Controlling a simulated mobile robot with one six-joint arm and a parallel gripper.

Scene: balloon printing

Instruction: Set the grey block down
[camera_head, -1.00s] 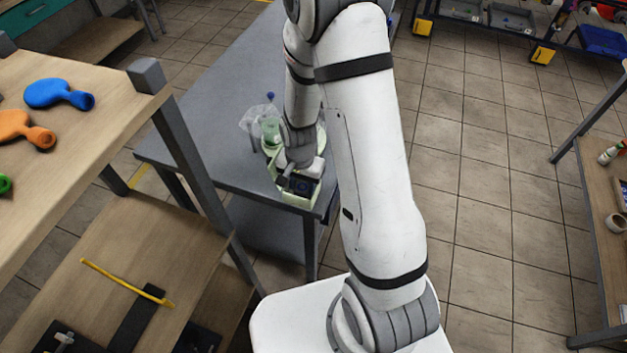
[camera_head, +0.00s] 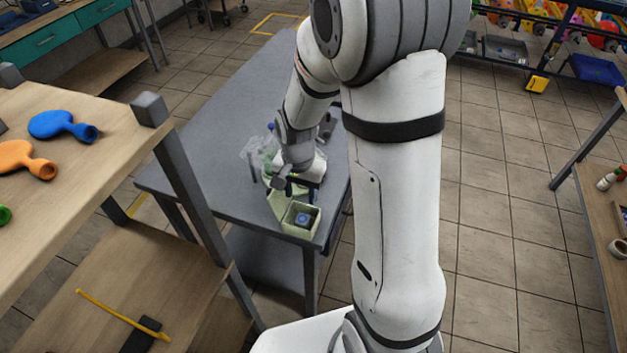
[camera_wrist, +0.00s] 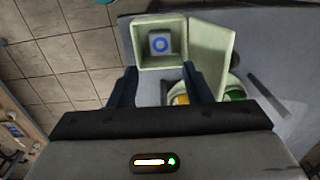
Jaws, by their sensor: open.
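The grey block (camera_head: 302,219), with a blue ring mark on its top, sits inside a square pale green box (camera_head: 287,227) at the near corner of the grey table. The wrist view shows the block (camera_wrist: 161,43) on the floor of the box (camera_wrist: 138,61), apart from the walls. My gripper (camera_wrist: 160,72) is open and empty, its two dark fingers spread apart at the box's near side in that view. In the head view my gripper (camera_head: 298,185) is above and behind the box, clear of the block.
The grey table (camera_head: 215,130) has free room to the left and back. A clear plastic item (camera_head: 258,151) stands behind the box. A wooden shelf (camera_head: 90,130) with blue and orange balloon shapes is close on the left.

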